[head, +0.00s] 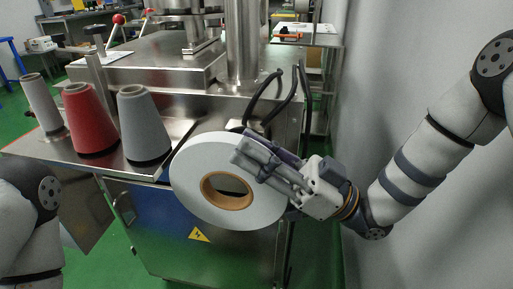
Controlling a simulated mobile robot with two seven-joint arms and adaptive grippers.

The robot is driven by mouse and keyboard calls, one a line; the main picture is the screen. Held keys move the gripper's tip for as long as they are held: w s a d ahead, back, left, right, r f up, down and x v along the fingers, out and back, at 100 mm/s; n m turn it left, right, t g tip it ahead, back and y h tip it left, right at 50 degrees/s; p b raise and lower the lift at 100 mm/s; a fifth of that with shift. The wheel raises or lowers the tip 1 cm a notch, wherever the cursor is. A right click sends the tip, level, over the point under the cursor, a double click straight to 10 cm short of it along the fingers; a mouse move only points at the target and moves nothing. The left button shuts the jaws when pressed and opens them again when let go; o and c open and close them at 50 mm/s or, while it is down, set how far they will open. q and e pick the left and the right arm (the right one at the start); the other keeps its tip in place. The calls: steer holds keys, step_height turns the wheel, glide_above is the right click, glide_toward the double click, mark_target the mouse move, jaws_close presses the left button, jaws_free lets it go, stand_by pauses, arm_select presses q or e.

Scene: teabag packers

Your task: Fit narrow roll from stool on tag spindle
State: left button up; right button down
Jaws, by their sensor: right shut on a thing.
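My right gripper (262,165) is shut on a white paper roll (198,186) with a brown cardboard core (208,192). It grips the roll at its upper right side. The roll is held in the air in front of the steel machine, its flat face and open core turned toward me. The roll hides part of the machine front behind it. I cannot make out the tag spindle or the stool. My left arm shows at the lower left edge, but its gripper is out of the picture.
A steel machine (150,62) stands ahead. Grey (145,118) and red (88,118) thread cones and a paler cone (42,102) stand on its left shelf. Black cables (296,82) loop behind the roll. A grey wall (400,70) bounds the right. Green floor (100,255) shows lower left.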

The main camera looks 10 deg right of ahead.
arm_select(q)
steer(key=shift+g, duration=0.6)
steer(key=shift+s+f+b, duration=1.25)
steer(key=shift+s+f, duration=0.35)
arm_select(e)
steer(key=shift+w+d, duration=0.5)
steer(key=shift+w, duration=1)
steer(key=shift+w+d, duration=0.5)
steer(key=shift+w, duration=1.05)
steer(key=shift+w+d, duration=0.5)
steer(key=shift+w, duration=1)
steer(key=c, duration=1.3)
jaws_free()
steer(key=shift+f, duration=0.1)
steer(key=v, duration=0.7)
steer(key=shift+d+f, duration=0.2)
steer(key=shift+d, duration=0.1)
steer(key=shift+s, duration=0.1)
steer(key=shift+r, duration=0.1)
